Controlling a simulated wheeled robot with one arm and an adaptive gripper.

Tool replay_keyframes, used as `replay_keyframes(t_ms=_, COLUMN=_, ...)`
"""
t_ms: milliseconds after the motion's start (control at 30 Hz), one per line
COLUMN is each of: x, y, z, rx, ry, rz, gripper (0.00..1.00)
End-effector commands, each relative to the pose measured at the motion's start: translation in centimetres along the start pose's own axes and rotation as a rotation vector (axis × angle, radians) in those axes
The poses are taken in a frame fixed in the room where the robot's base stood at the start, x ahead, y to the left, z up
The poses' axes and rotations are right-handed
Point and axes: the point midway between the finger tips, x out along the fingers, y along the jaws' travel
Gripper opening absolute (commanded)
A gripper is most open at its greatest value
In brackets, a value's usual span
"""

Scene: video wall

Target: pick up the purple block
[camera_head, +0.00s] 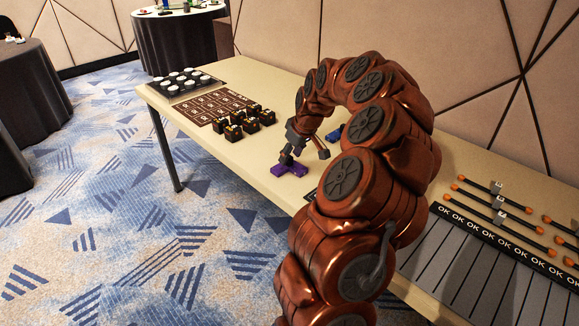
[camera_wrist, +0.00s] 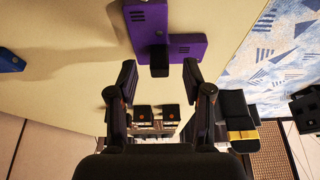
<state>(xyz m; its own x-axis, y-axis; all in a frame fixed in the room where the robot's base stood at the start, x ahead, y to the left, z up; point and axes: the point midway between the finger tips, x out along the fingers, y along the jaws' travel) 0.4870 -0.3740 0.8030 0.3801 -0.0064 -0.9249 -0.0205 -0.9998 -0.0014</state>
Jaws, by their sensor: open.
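The purple block (camera_head: 289,168) lies on the beige table near its front edge, in the head view. My gripper (camera_head: 305,148) is at the table just behind and above it, partly hidden by its own fingers. In the wrist view the purple block (camera_wrist: 187,47) shows at the top middle, beyond the tips of my open gripper (camera_wrist: 158,75). A dark stub covers its lower left part. Nothing is between the fingers; I cannot tell whether a finger touches the block.
A blue block (camera_head: 335,134) lies behind my gripper. Several black-and-yellow boxes (camera_head: 248,122), a brown card mat (camera_head: 213,106) and a dark tray (camera_head: 186,84) stand to the left. Orange-tipped rods (camera_head: 492,205) and a grey panel (camera_head: 470,262) lie to the right, beyond my arm.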

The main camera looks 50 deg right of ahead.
Motion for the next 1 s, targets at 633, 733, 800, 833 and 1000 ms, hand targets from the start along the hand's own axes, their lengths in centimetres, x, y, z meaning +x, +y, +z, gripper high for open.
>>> replay_keyframes(t_ms=633, x=1.8, y=0.0, z=-0.1, rx=0.0, ry=0.003, rz=0.002, gripper=0.23)
replay_keyframes(t_ms=733, x=1.8, y=0.0, z=-0.1, rx=0.0, ry=0.003, rz=0.002, gripper=0.12)
replay_keyframes(t_ms=800, x=1.8, y=0.0, z=-0.1, rx=0.0, ry=0.003, rz=0.002, gripper=0.05)
replay_keyframes(t_ms=833, x=1.8, y=0.0, z=-0.1, rx=0.0, ry=0.003, rz=0.002, gripper=0.02)
replay_keyframes(t_ms=1000, x=1.8, y=0.0, z=-0.1, rx=0.0, ry=0.003, rz=0.002, gripper=0.0)
